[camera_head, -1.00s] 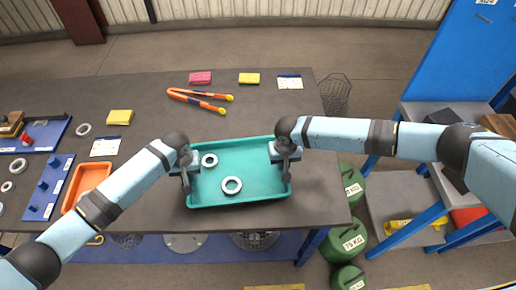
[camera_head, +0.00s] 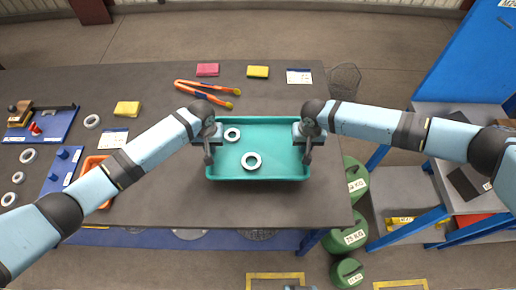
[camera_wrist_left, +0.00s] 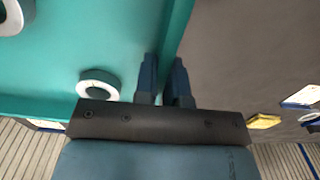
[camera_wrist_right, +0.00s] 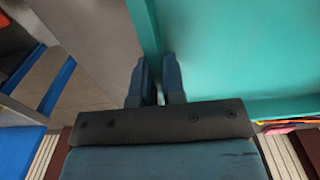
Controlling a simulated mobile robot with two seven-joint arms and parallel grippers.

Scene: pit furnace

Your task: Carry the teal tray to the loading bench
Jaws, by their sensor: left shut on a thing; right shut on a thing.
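The teal tray (camera_head: 280,172) is over the dark table with two pale rings in it, one ring (camera_head: 252,161) near the middle and a smaller-looking ring (camera_head: 232,134) at the far left. My left gripper (camera_head: 209,158) is shut on the tray's left wall; in the left wrist view its fingers (camera_wrist_left: 165,82) straddle the teal wall (camera_wrist_left: 176,30). My right gripper (camera_head: 307,156) is shut on the tray's right wall; in the right wrist view its fingers (camera_wrist_right: 158,80) straddle that wall (camera_wrist_right: 146,30). The tray looks level. I cannot tell whether it touches the table.
An orange tray (camera_head: 95,170) and blue boards (camera_head: 62,170) are at left. Green weights (camera_head: 345,236) and a blue-framed bench (camera_head: 455,180) stand at right.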

